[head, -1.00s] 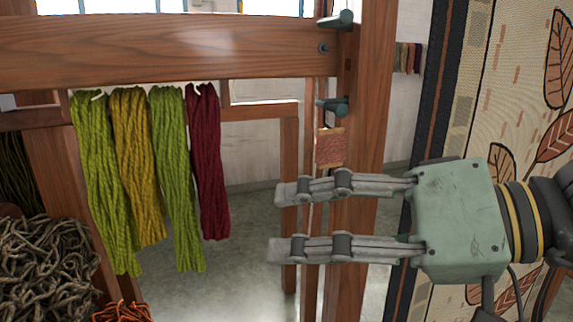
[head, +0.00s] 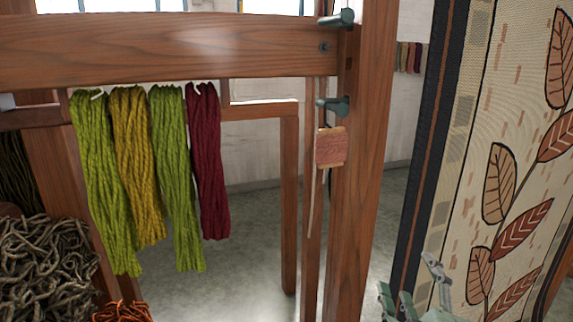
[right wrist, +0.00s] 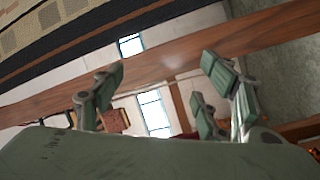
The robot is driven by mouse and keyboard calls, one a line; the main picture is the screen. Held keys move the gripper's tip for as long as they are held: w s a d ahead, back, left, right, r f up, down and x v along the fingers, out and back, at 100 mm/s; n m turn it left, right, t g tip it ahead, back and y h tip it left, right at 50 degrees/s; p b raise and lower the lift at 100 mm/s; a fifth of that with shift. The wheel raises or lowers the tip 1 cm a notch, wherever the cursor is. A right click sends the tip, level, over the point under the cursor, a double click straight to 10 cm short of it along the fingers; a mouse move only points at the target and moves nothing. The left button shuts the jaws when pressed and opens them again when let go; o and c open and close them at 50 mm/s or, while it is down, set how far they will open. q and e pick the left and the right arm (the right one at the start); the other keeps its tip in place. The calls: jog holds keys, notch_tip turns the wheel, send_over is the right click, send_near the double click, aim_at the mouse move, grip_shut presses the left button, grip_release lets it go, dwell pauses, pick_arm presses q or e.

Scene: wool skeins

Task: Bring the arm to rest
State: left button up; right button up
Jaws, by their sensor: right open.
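My right gripper (head: 418,290) shows at the bottom right of the head view, partly cut off by the lower edge, in front of the leaf-patterned hanging. In the right wrist view the right gripper (right wrist: 165,90) has its fingers spread apart with nothing between them. Several wool skeins hang in a row from the wooden frame: a yellow-green one (head: 105,180), a mustard one (head: 138,165), a green one (head: 178,180) and a dark red one (head: 208,160). The right gripper is apart from them, well to their right and lower. My left gripper is not in view.
Grey-brown wool (head: 45,265) and orange wool (head: 122,312) lie at lower left. Open floor shows behind the frame.

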jog(key=s+f+m+g, duration=0.4)
jog(key=f+g, duration=0.1)
jog(key=f, duration=0.8)
jog(key=s+a+f+m+g+y, duration=0.15)
jog(key=s+f+m+g, duration=0.35)
jog(key=s+f+g, duration=0.95)
jog(key=s+f+t, duration=0.2)
jog(key=s+f, duration=0.2)
jog(key=f, duration=1.1)
jog(key=s+f+t, duration=0.1)
jog(key=s+f, duration=0.3)
jog(key=f, duration=1.2)
jog(key=s+d+f+g, duration=0.1)
jog(key=s+d+f, duration=0.1)
jog(key=s+f, duration=1.3)
jog(key=shift+s+f, duration=0.25)
jog(key=shift+s, duration=0.8)
